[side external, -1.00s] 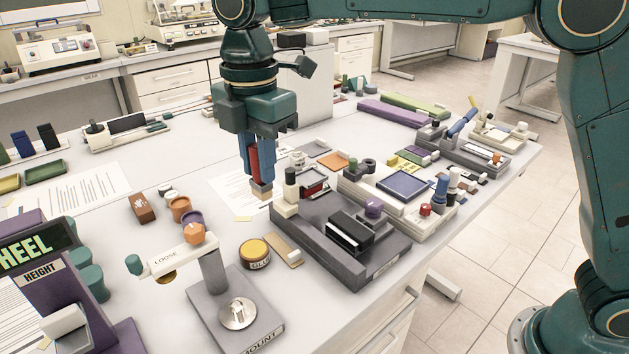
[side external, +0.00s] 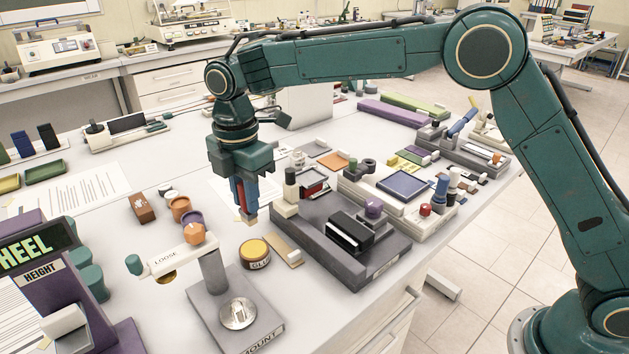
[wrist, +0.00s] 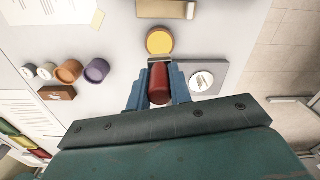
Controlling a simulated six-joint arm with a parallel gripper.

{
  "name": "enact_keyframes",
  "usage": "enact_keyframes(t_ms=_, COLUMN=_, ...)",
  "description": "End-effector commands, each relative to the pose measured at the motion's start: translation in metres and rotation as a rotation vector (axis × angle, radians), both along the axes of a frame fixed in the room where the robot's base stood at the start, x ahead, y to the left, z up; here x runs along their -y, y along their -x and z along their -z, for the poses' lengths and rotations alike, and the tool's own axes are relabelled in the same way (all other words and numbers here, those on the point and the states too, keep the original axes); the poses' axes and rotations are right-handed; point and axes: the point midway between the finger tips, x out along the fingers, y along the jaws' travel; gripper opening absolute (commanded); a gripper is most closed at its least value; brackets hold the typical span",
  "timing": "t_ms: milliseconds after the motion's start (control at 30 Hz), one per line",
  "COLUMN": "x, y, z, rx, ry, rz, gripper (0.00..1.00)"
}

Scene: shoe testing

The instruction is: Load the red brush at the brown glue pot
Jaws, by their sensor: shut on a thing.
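The red brush (side external: 239,196) is held upright, bristles down, between the blue fingers of my gripper (side external: 246,197). In the wrist view the brush (wrist: 159,82) sits between both fingers, its tip toward the pot. The brown glue pot (side external: 255,261), with a yellow top and a GLUE label, stands on the white table. In the side view the brush tip is just behind and above the pot, apart from it. In the wrist view the pot (wrist: 160,41) lies just beyond the brush tip. The exact height of the tip is hard to tell.
A grey mount stand (side external: 238,285) with a round metal disc is in front of the pot. A tan strip (side external: 285,249) lies right of it, beside a dark grey fixture (side external: 380,262). Orange and purple cups (side external: 180,207) stand to the left.

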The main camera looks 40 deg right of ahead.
Motion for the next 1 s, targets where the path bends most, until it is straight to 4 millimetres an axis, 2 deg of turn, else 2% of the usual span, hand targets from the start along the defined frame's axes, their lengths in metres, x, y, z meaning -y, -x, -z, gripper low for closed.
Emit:
enact_keyframes(t_ms=433, x=0.0, y=0.0, z=0.008, rx=0.0, ry=0.0, rz=0.0, gripper=0.0)
enact_keyframes(t_ms=1000, x=0.0, y=0.0, z=0.05, rx=0.0, ry=0.0, rz=0.001, gripper=0.0)
